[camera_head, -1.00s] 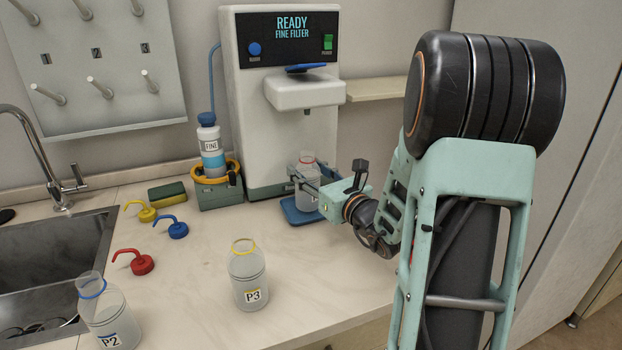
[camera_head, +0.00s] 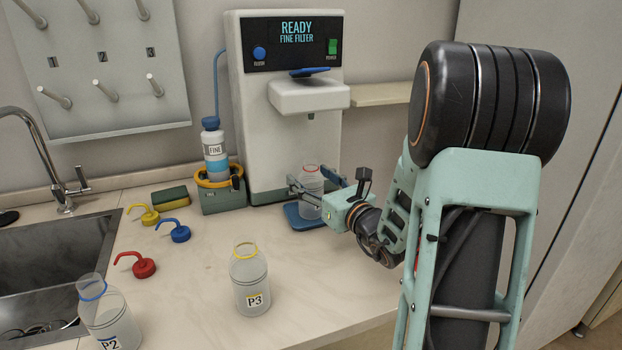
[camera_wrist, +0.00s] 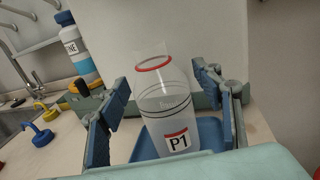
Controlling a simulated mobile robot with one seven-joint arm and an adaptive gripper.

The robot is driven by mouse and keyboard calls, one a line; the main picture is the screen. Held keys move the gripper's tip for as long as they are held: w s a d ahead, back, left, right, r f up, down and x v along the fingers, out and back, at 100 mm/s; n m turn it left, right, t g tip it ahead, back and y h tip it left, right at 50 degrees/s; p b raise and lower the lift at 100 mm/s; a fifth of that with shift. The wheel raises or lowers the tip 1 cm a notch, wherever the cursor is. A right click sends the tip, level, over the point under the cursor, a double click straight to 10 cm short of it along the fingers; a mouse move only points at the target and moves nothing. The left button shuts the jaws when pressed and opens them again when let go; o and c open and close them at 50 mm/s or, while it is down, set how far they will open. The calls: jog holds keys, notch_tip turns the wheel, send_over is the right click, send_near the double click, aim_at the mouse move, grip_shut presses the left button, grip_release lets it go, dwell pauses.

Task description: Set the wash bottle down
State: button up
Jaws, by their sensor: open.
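The wash bottle (camera_head: 311,190) is clear with a red neck ring; in the wrist view its label reads P1 (camera_wrist: 167,110). It stands upright on the blue tray (camera_head: 296,218) under the dispenser's spout; the tray also shows in the wrist view (camera_wrist: 212,133). My gripper (camera_head: 318,188) is around the bottle with its fingers spread on either side. In the wrist view the fingers (camera_wrist: 165,95) are apart, with a visible gap on the right side of the bottle. The bottle's lower edge is partly hidden by my gripper.
Bottles P3 (camera_head: 250,282) and P2 (camera_head: 108,316) stand at the front. Red (camera_head: 138,264), blue (camera_head: 176,231) and yellow (camera_head: 146,215) spout caps lie left. The dispenser (camera_head: 290,130) rises behind the tray. A FINE bottle (camera_head: 215,158) sits in a holder beside it. The sink (camera_head: 50,270) is left.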

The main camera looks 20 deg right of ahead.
jog(key=s+d, duration=0.2)
jog(key=s, duration=0.9)
jog(key=shift+s+d, duration=0.15)
jog(key=shift+s, duration=0.25)
